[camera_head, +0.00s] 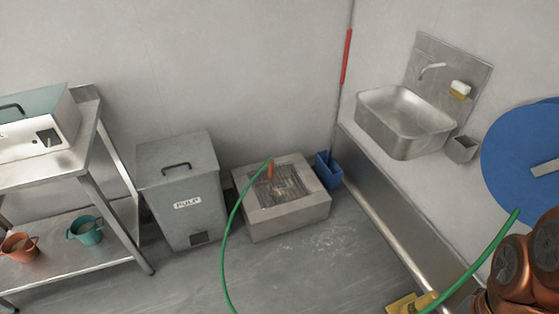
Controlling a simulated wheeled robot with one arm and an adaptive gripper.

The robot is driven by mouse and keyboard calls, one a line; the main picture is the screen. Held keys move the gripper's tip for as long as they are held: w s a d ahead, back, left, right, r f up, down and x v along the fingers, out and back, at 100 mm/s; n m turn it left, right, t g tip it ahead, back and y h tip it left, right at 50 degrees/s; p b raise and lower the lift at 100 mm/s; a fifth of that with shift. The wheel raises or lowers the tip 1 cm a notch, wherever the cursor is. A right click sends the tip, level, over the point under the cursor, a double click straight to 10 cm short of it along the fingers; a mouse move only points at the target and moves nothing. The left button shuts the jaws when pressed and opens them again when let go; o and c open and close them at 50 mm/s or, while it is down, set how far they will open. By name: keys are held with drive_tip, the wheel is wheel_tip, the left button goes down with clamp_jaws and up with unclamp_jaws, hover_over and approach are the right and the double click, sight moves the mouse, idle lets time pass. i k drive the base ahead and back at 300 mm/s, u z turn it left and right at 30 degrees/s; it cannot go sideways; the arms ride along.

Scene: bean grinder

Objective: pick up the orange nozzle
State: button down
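The orange nozzle (270,170) is at the end of a green hose (226,225). It is roughly upright, over or on the grate of the square grey floor basin (285,222), in the middle of the picture. The hose curves from it down to the left and out at the bottom edge. I cannot tell whether the nozzle touches the grate. Copper-coloured links of my arm show at the lower right, well away from the nozzle. My gripper is not in view.
A grey PULP bin (190,215) stands left of the basin, a blue bucket (328,171) right of it. A steel table (100,150) stands at left. A sink (405,125) and blue disc (525,150) are at right. A yellow object (402,304) lies low right. Floor before the basin looks clear.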

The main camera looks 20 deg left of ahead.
sight(271, 174)
drive_tip(key=u, duration=2.3)
drive_tip(key=i, duration=2.65)
drive_tip(key=z, duration=1.95)
